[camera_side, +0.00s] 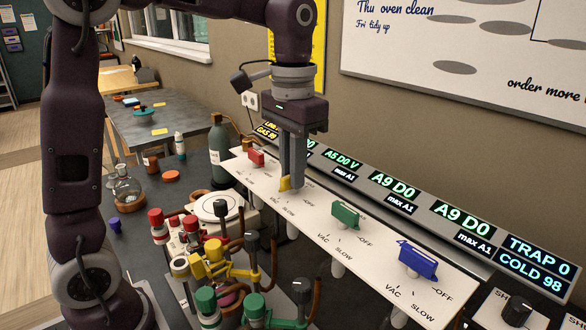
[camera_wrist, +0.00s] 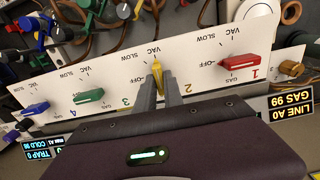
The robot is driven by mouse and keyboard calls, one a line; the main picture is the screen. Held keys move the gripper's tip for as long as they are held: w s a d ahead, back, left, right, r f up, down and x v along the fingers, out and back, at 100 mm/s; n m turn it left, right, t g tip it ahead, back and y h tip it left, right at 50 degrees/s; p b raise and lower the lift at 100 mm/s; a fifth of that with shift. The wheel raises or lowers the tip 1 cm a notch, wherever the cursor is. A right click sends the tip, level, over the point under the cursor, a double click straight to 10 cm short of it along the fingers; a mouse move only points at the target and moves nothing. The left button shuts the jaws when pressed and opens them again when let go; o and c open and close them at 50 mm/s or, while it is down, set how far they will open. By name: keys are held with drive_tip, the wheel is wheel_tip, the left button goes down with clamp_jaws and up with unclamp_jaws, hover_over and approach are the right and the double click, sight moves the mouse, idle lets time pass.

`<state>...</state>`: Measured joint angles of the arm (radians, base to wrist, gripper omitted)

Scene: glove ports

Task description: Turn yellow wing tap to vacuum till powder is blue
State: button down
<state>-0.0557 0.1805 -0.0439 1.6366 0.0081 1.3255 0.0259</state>
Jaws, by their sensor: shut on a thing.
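The yellow wing tap (camera_side: 284,184) is on the sloping white panel, between the red and green taps. My gripper (camera_side: 291,178) points down at it, with the fingers shut on it. In the wrist view the tap (camera_wrist: 157,72) shows between the dark fingers (camera_wrist: 160,92), and its visible end lies toward the VAC marking. The fingers hide the rest of it. A display (camera_side: 342,160) behind the panel reads A5 D0 V, max A1. A yellow-capped vessel (camera_side: 213,250) stands in front of the panel. I cannot make out the powder or its colour.
The red tap (camera_side: 256,157), green tap (camera_side: 345,214) and blue tap (camera_side: 418,260) share the panel (camera_side: 455,283). Stands, hoses and capped vessels crowd the bench before it. A grey-green bottle (camera_side: 219,150) stands at the panel's far left end.

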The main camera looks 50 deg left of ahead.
drive_tip(key=c, duration=1.5)
unclamp_jaws()
drive_tip(key=shift+o, duration=0.2)
wheel_tip(320, 180, up, 7)
drive_tip(key=shift+f, duration=0.1)
drive_tip(key=shift+s+r, duration=0.1)
drive_tip(key=shift+r, duration=0.1)
drive_tip(key=s+f+t, duration=0.2)
drive_tip(key=s+f, duration=0.2)
drive_tip(key=s, duration=0.5)
drive_tip(key=s+f+t, duration=0.3)
drive_tip(key=s+f, duration=0.2)
drive_tip(key=s, duration=0.4)
drive_tip(key=shift+d+t, duration=0.3)
